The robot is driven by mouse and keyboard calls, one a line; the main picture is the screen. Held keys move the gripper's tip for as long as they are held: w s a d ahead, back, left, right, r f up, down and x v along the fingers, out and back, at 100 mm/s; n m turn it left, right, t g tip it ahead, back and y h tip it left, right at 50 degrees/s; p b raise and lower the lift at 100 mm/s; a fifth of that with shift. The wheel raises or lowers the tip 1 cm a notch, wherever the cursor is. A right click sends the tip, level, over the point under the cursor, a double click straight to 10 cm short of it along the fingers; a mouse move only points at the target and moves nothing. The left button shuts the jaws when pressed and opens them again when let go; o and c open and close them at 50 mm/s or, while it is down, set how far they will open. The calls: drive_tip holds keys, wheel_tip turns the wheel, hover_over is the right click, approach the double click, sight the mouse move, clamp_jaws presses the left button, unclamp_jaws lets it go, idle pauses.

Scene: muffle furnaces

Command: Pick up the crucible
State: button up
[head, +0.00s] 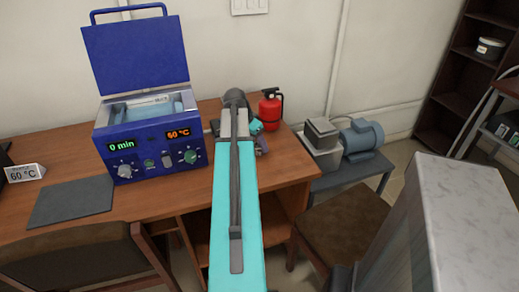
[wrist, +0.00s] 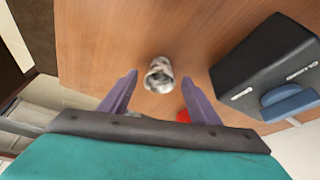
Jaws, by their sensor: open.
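The crucible (wrist: 159,75) is a small whitish cup with dark smudges on the wooden desk, seen in the wrist view. Its mouth shows, and its inside looks grey. My gripper (wrist: 159,82) is open, with its two purple fingers spread left and right. In the picture the crucible lies between the fingertips, but I cannot tell how far it is from them. In the head view my gripper (head: 260,144) is over the right part of the desk, partly behind my arm, and the crucible is hidden there.
A blue heated device (head: 145,135) with its lid raised stands on the desk (head: 150,198), reading 0 min and 60 °C. A red extinguisher (head: 270,108) stands behind my gripper. A black box (wrist: 262,65) is right in the wrist view.

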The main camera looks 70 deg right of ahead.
drive_tip(key=shift+x, duration=1.75)
drive_tip(key=c, duration=1.1)
drive_tip(key=shift+d+r, duration=0.1)
drive_tip(key=shift+r, duration=0.05)
drive_tip(key=shift+r, duration=4.9)
